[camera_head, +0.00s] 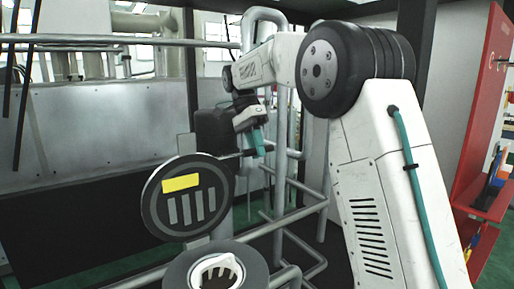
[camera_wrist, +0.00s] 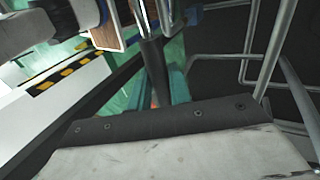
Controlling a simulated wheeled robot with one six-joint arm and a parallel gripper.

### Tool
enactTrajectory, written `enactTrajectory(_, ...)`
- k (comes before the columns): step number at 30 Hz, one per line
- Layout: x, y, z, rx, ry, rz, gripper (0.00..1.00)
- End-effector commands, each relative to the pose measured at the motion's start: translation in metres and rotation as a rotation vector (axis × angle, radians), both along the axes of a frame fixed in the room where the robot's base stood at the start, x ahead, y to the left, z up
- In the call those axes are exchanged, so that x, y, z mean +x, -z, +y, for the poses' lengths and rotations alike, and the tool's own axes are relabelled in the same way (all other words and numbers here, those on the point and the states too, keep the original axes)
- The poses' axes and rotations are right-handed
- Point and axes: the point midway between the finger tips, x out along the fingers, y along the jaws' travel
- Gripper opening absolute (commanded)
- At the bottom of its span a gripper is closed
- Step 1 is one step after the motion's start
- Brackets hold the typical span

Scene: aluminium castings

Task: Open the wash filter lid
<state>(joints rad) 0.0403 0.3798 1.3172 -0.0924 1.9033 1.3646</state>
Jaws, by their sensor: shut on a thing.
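The wash filter lid (camera_head: 157,207) is a round dark disc with a light rim, a yellow label and several pale slots. It stands steeply tilted, its face towards the head camera, above and behind the round filter housing (camera_head: 178,281). The housing's mouth is uncovered and shows a white toothed ring (camera_head: 207,264) inside. My gripper (camera_head: 260,148), with teal fingers, is right of the lid and slightly higher, shut on the lid's dark handle. The grip itself is small and partly hidden. In the wrist view a dark bar (camera_wrist: 154,62), seemingly the handle, runs down between the fingers.
Grey pipes (camera_head: 282,170) stand behind and right of the filter, with low pipe rails beside the housing. A metal-panelled wall (camera_head: 100,125) is at left. A red cabinet (camera_head: 478,125) stands at far right.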

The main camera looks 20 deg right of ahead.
Motion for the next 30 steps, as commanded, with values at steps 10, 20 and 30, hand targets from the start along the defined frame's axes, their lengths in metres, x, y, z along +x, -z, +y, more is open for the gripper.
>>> enactTrajectory(10, 0.000, 0.004, -0.001, -0.002, 0.000, 0.006, 0.39)
enactTrajectory(20, 0.000, 0.001, -0.001, -0.001, 0.000, 0.001, 0.41)
enactTrajectory(30, 0.000, -0.014, -0.001, -0.001, 0.002, -0.001, 0.41)
